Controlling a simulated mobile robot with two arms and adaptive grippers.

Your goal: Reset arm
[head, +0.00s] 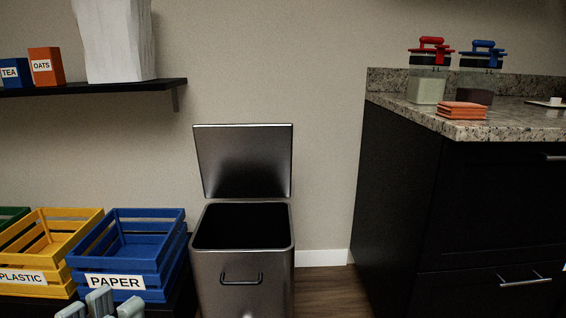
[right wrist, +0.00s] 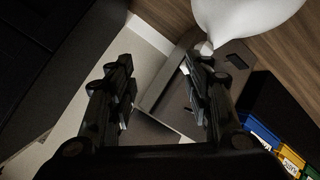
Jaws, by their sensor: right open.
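My right gripper (right wrist: 158,85) shows in the right wrist view, its two dark fingers spread wide with nothing between them. It is above the steel bin, apart from it as far as I can tell. My right arm does not show in the head view.
A white tied bag (right wrist: 245,22) sits by the bin's front. A blue PAPER crate (head: 150,266) and yellow PLASTIC crate (head: 62,255) stand left. A black cabinet (head: 400,200) with a granite counter (head: 400,100) stands right. A shelf (head: 100,89) hangs upper left.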

